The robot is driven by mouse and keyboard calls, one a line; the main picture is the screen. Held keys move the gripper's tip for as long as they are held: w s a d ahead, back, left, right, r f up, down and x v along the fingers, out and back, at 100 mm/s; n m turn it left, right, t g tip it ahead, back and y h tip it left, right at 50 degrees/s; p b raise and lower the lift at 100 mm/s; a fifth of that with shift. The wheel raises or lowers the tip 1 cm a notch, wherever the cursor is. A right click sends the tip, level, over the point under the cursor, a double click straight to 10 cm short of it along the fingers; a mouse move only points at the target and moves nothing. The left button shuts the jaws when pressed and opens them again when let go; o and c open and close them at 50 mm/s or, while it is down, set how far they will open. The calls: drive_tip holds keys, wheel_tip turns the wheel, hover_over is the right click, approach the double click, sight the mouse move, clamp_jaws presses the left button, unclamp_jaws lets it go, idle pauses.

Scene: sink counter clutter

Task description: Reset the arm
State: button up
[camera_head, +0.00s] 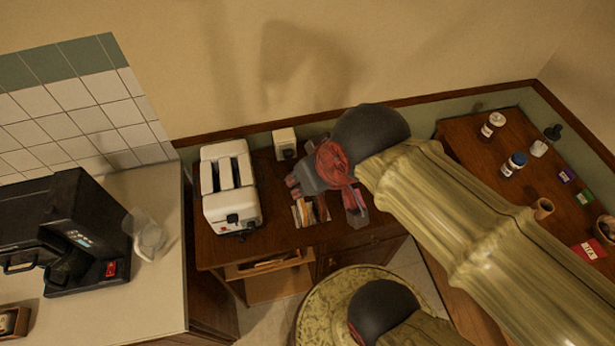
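My arm comes in from the lower right with yellowish links and ends near the picture's middle. My gripper (296,187), grey and red, is over the brown wooden desk, between the white toaster and my arm's dark wrist joint. It is seen from above and is small and partly overlapped by red and grey parts. I cannot make out a gap between the fingers. No held object can be made out.
A white toaster (230,188) stands left of my gripper. A small white box (285,143) is behind it, and upright papers (311,210) are just below it. A black coffee machine (85,235) stands on the left counter (160,285). Bottles and small packs sit on the right desk.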

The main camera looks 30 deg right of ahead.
wheel_tip(320, 180, down, 14)
drive_tip(key=b, duration=1.4)
drive_tip(key=shift+f, duration=0.15)
drive_tip(key=shift+w, duration=0.1)
idle(1.0)
